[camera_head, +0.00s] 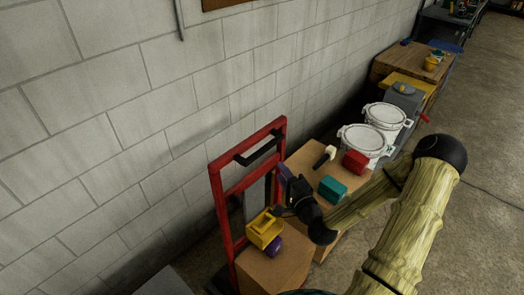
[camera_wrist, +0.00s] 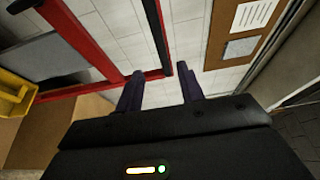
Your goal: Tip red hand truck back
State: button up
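The red hand truck (camera_head: 221,205) stands upright close to the block wall, with a black handle (camera_head: 258,150) inside its top. A cardboard box (camera_head: 270,272) sits at its front, carrying a yellow bin (camera_head: 265,228) and a purple item (camera_head: 274,246). My gripper (camera_head: 286,183) is at the truck's right upright, about mid-height. In the wrist view the red frame (camera_wrist: 82,40) runs along the left and across beyond my fingers. My gripper (camera_wrist: 160,88) has its two dark purple fingers apart, with part of the red frame showing between and beyond them. Contact cannot be told.
Right of the truck, another cardboard box (camera_head: 309,162) carries a teal block (camera_head: 332,189), a red block (camera_head: 355,162) and a hammer-like tool (camera_head: 324,157). White buckets (camera_head: 366,140) and a wooden workbench (camera_head: 405,66) stand farther along the wall. Open concrete floor (camera_head: 485,190) lies to the right.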

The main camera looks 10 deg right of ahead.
aim_at(265, 151)
jog(key=p+x, duration=0.5)
jog(key=x, duration=0.9)
jog(key=shift+w+a+r+p, duration=0.1)
jog(key=shift+a+p, duration=0.1)
jog(key=shift+p, duration=0.15)
jog(key=shift+w, duration=0.3)
jog(key=shift+c, duration=0.5)
jog(key=shift+a, duration=0.1)
grip_shut()
